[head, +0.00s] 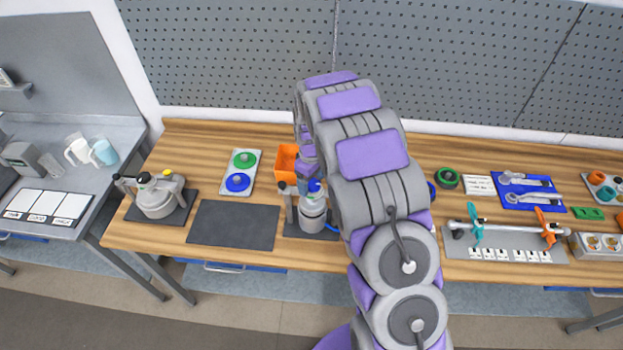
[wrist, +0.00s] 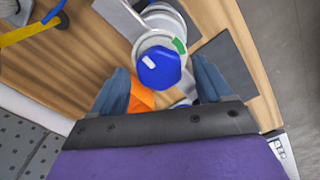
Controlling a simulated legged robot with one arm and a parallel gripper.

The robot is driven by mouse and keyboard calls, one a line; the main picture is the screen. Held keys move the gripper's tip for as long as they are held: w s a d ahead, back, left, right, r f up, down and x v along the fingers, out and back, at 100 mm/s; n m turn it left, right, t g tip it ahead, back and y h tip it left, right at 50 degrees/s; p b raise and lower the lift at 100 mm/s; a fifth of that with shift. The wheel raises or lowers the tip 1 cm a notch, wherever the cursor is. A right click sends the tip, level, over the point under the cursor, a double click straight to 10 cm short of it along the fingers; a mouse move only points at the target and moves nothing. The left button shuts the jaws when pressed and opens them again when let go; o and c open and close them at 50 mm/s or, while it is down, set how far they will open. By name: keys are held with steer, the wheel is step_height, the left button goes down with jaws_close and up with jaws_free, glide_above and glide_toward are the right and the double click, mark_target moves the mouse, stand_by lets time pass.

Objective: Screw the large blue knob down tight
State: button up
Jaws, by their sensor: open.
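The large blue knob (wrist: 158,72), with a white mark on top, sits on a pale grey drum unit (wrist: 160,42) in the wrist view. In the head view the drum unit (head: 312,214) stands at the bench's front, left of my arm, and a little blue of the knob (head: 315,187) shows. My gripper (wrist: 161,77) is open, with one finger on either side of the knob and visible gaps between. I cannot tell how far above the knob the fingertips are. In the head view my gripper (head: 307,182) is over the drum unit, partly hidden by my arm.
An orange bin (head: 286,160) stands just behind the drum unit. A pale tray (head: 238,171) with green and blue discs and a dark mat (head: 232,224) lie to the left. Tools and fixtures fill the right side.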

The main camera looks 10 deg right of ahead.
steer(key=c, duration=1)
steer(key=shift+c, duration=0.2)
steer(key=shift+m, duration=0.3)
steer(key=m+b, duration=0.2)
steer(key=m, duration=0.1)
steer(key=shift+w+m, duration=0.1)
steer(key=shift+m, duration=0.3)
steer(key=m+b, duration=0.1)
steer(key=m, duration=0.3)
steer(key=shift+d, duration=0.1)
steer(key=m+b, duration=0.1)
steer(key=m, duration=0.8)
steer(key=shift+d+r, duration=0.1)
steer(key=shift+r, duration=0.05)
steer(key=shift+m, duration=0.3)
